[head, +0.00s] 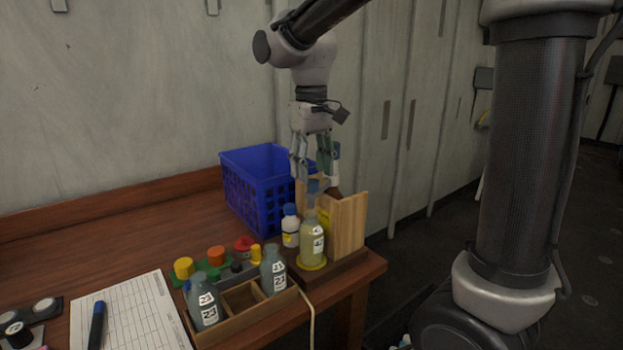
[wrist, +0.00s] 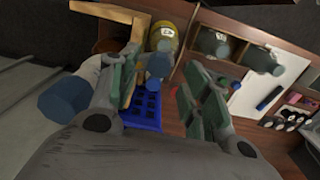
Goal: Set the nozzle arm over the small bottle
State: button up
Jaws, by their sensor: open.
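A wooden stand (head: 348,226) rises at the table's right corner; it also shows in the wrist view (wrist: 112,12). I cannot clearly pick out the nozzle arm; a dark brown piece (head: 334,193) shows at the stand's top. A bottle of yellowish liquid (head: 312,246) stands upright on a yellow ring in front of the stand. A smaller white bottle with a blue cap (head: 290,228) stands left of it. I cannot tell which is the small bottle. My gripper (head: 313,180) points down above the stand area, open. It hides part of the stand and holds nothing visible.
A blue crate (head: 239,188) stands behind the bottles. A wooden rack (head: 238,319) with grey-blue bottles is at the front, by colored caps (head: 217,255). A paper sheet (head: 140,312) with a marker (head: 97,325) lies left. The table's right edge is close to the stand.

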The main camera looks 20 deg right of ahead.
aim_at(318, 189)
jog(key=shift+f, duration=1.4)
grip_shut()
